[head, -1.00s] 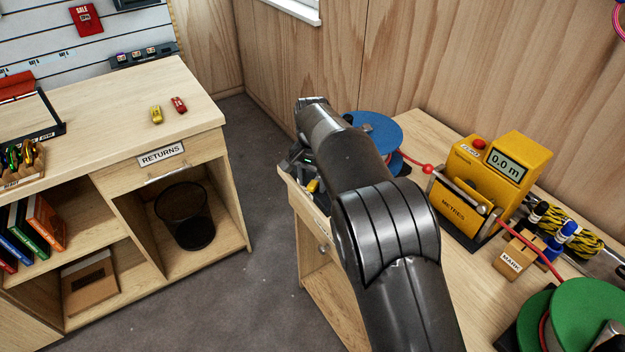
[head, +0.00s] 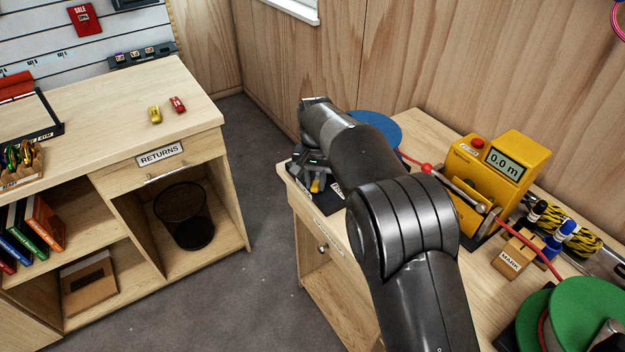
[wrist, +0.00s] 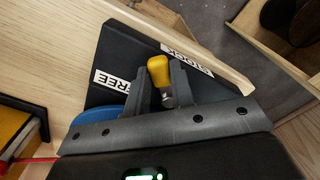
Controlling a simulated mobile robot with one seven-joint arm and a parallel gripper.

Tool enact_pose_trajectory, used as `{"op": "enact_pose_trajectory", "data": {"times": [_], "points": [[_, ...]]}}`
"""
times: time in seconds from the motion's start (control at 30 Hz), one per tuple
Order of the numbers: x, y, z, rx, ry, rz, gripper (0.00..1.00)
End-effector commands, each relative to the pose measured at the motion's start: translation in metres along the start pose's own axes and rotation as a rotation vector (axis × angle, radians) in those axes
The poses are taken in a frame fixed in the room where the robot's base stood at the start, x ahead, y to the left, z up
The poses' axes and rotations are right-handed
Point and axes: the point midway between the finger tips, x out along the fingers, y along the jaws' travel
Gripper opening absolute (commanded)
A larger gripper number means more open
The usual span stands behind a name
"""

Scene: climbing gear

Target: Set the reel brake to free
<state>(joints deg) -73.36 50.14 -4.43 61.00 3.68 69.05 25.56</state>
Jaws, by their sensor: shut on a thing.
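The blue reel (head: 376,127) sits on the workbench, partly hidden behind my arm. Its dark base plate (wrist: 98,52) carries a white FREE label (wrist: 118,80). The brake lever has a yellow knob (wrist: 158,68), which also shows in the head view (head: 315,186). In the wrist view the knob stands to the right of the FREE label. My gripper (wrist: 163,82) is shut on the brake lever, one finger on each side just below the knob. The lever's foot is hidden by the gripper.
A STOCK label (wrist: 187,57) is near the bench edge. The yellow meter (head: 500,170) reads 0.0 m, with the red line (head: 428,168) running to it. A MARK block (head: 512,256) and green reel (head: 578,318) are at right. The returns counter (head: 150,110) stands left across clear floor.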

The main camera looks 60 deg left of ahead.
Motion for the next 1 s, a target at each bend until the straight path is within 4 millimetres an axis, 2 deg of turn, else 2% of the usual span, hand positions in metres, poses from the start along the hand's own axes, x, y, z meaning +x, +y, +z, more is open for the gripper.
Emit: {"op": "enact_pose_trajectory", "data": {"times": [0.37, 0.4, 0.63, 0.87, 1.0], "points": [[-0.0007, 0.0020, -0.0004, -0.041, 0.002, 0.000, 0.00], [-0.0007, 0.0021, -0.0004, -0.041, 0.002, 0.000, 0.23], [-0.0005, 0.0021, -0.0003, -0.040, 0.002, 0.000, 0.42], [-0.0006, 0.0020, -0.0002, -0.039, 0.002, 0.000, 0.44], [-0.0092, 0.0018, -0.0007, -0.039, 0.003, -0.001, 0.44]]}}
